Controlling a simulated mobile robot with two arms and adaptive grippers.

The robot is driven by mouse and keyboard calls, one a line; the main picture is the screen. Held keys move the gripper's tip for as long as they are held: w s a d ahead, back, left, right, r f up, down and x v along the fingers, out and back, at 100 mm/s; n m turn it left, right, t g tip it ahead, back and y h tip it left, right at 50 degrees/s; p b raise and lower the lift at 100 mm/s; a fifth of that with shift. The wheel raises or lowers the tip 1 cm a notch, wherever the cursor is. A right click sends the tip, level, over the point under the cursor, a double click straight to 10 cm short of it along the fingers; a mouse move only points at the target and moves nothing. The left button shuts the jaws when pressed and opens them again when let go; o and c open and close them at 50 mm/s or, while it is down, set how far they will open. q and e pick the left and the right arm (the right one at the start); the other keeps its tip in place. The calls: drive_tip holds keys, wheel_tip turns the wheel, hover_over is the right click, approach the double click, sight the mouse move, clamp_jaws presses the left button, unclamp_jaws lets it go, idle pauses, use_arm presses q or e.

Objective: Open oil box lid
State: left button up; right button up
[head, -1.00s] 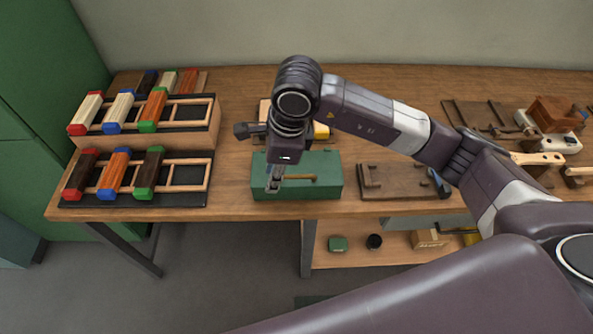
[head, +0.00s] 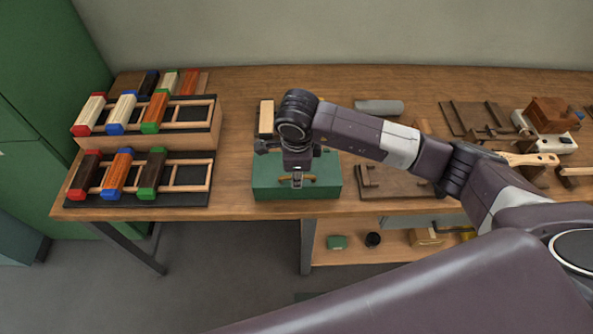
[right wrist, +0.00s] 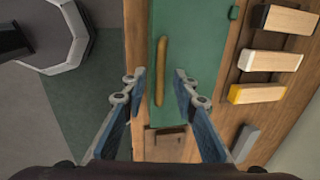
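The green oil box (head: 265,180) sits at the front edge of the workbench, and its lid looks shut. A wooden bar handle (head: 309,180) lies across the lid and is partly hidden by my right gripper (head: 297,180). In the right wrist view the green lid (right wrist: 205,50) is below, and the tan handle (right wrist: 161,65) shows between the two spread fingers of my open right gripper (right wrist: 158,84). The fingers are on either side of the handle, and contact cannot be told. My left gripper is not in view.
Racks with coloured brush blocks (head: 120,172) stand at the left of the bench. A wooden tray (head: 385,180) lies right of the box, and a grey cylinder (head: 378,107) lies behind. A lower shelf (head: 340,258) holds small items.

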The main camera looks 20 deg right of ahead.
clamp_jaws()
drive_tip(key=shift+w, duration=0.1)
idle(0.3)
